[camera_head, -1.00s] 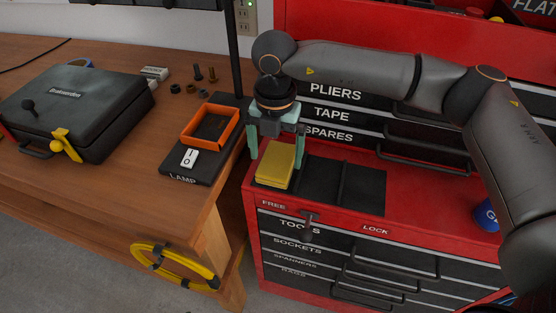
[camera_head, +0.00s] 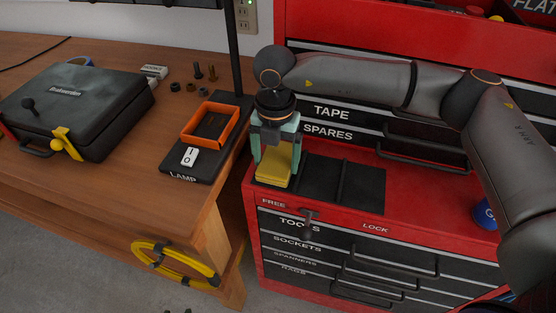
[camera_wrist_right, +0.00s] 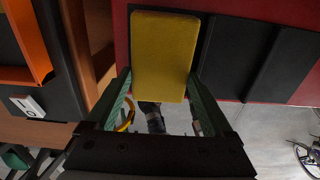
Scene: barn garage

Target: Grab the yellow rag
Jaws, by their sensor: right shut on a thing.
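The yellow rag (camera_head: 274,174) is a folded, flat block in the left compartment of the black tray (camera_head: 319,181) on the red tool chest. My right gripper (camera_head: 275,172) points down over it from above, with a green finger on each side. In the right wrist view the rag (camera_wrist_right: 164,55) lies between the two fingers of the gripper (camera_wrist_right: 160,88), which are shut on it. The rag still sits at the tray. My left gripper is not in view.
The lamp base with an orange tray (camera_head: 210,124) stands on the wooden bench to the left, near a black case (camera_head: 75,105). A blue cup (camera_head: 486,213) stands at the chest's right. Drawer labels and handles face forward.

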